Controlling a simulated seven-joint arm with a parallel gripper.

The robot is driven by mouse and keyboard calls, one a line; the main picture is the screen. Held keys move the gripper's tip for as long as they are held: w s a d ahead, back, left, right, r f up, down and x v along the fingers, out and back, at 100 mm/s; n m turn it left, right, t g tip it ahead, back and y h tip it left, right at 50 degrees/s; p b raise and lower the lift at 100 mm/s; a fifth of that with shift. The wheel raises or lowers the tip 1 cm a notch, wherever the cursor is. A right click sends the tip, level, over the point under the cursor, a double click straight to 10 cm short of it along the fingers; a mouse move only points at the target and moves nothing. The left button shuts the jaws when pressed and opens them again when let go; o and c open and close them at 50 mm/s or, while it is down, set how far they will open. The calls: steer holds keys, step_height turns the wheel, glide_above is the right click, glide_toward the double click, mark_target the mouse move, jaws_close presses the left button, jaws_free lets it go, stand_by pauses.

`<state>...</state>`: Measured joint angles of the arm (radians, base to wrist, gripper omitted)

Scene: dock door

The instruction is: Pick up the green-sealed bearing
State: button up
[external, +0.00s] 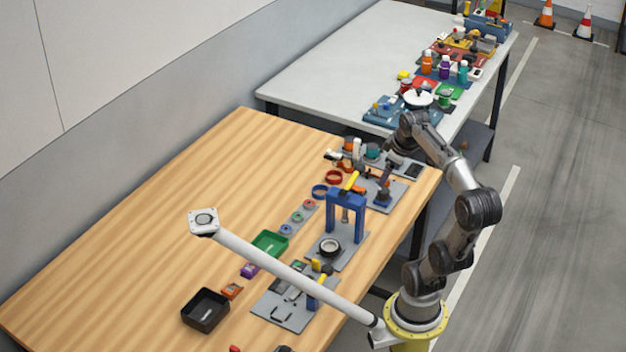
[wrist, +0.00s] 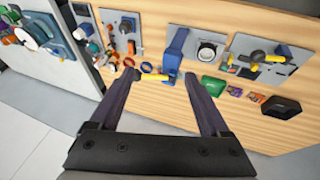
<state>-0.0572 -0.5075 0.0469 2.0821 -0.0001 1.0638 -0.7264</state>
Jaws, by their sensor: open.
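A small row of ring-shaped bearings lies on a grey strip on the wooden table. In the external view the one with green colouring (external: 297,216) appears to be in the middle, between a reddish one (external: 309,204) and a bluish one (external: 286,229). In the wrist view I cannot make the bearings out; the right finger seems to cover that area. My gripper (wrist: 160,78) is open, with nothing between its fingers except the distant table behind. In the external view my gripper (external: 387,172) is above the far right part of the wooden table, apart from the bearings.
A blue press frame (external: 346,198) stands close to the bearings on their right. A green tray (external: 270,243) and a black bin (external: 205,309) lie nearer the front. The table's left side is clear.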

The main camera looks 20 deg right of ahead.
steer(key=w+a+n+g, duration=0.1)
steer(key=w+a+n, duration=0.35)
steer(key=w, duration=0.55)
steer(key=n+g, duration=0.4)
steer(key=n, duration=0.2)
glide_above(298, 217)
step_height(298, 217, down, 16)
steer(key=f, duration=0.7)
steer(key=shift+w+d+f, duration=0.1)
steer(key=shift+w+d, duration=0.15)
steer(key=shift+w+a+f, duration=0.1)
steer(key=shift+a+f, duration=0.05)
steer(key=shift+f, duration=1.3)
steer(key=shift+a+f, duration=0.1)
steer(key=shift+f, duration=1.3)
steer(key=shift+c, duration=0.2)
jaws_close()
